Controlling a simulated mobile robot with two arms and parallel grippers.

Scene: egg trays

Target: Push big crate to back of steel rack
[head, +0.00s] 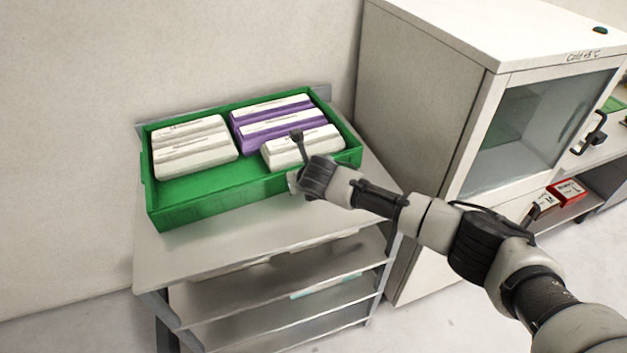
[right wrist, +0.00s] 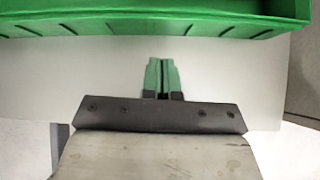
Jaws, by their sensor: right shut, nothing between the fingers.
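The big green crate (head: 188,210) sits on the top shelf of the steel rack (head: 215,244), slightly askew, near the wall. It holds white egg cartons (head: 195,150) at left, purple ones (head: 270,120) at back right and a white one at front right. My right gripper (head: 297,183) is at the crate's front wall, right of its middle. In the right wrist view its green fingers (right wrist: 163,62) are shut and empty, pointing at the crate's front wall (right wrist: 150,22), with a strip of bare shelf showing between. The head view hides the fingertips. My left gripper is not in view.
A white cold cabinet (head: 430,120) with a glass door stands close at the rack's right. A wall is behind and left of the rack. Bare shelf lies in front of the crate. Lower shelves (head: 290,310) hold partly hidden items. A small red box (head: 567,191) is at far right.

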